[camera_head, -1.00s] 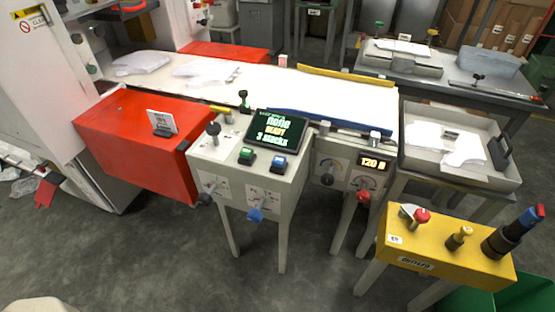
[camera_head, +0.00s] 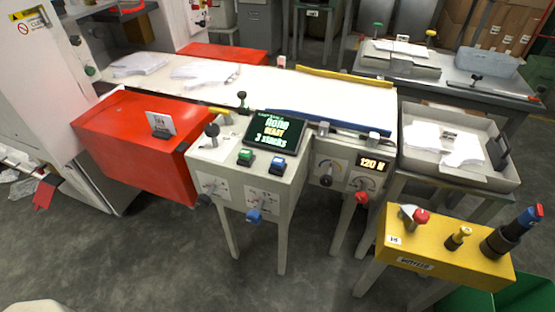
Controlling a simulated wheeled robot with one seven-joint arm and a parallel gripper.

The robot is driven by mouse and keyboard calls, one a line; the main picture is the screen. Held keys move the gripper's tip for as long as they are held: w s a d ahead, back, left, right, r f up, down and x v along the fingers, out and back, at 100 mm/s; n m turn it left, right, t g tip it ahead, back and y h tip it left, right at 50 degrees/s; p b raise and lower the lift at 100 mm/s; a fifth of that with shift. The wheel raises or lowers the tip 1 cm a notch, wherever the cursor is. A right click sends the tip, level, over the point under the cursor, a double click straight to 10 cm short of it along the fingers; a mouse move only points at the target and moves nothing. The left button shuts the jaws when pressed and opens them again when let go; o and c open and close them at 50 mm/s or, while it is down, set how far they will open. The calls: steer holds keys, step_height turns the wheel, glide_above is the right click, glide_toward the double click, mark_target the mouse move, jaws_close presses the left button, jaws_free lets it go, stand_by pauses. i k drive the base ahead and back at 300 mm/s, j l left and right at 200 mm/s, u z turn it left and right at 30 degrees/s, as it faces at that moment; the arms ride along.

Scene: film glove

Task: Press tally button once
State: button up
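A pale grey control console (camera_head: 230,190) stands in the middle. On its top are a green button (camera_head: 246,155), a blue button (camera_head: 278,165) and a dark screen (camera_head: 274,134) with lit text reading "READY" and "3 stacks". A yellow box (camera_head: 440,240) at the lower right carries a silver fitting with a red knob (camera_head: 420,216), a small brass knob (camera_head: 459,237) and a thick black handle with blue and red parts (camera_head: 514,232). I cannot read which control is the tally button. My gripper is not in view.
A red housing (camera_head: 130,140) is left of the console. A white belt (camera_head: 290,98) with white film pieces runs behind it. A second panel (camera_head: 345,165) displays "120". A grey tray (camera_head: 425,122) holds white pieces at right. The floor in front is clear.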

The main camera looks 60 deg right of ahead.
mark_target(279, 162)
steer(key=k+l+z, duration=0.25)
steer(key=z, duration=0.25)
steer(key=k+l+z, duration=0.15)
steer(key=l+z, duration=0.3)
steer(key=k+j, duration=0.05)
steer(key=j, duration=0.05)
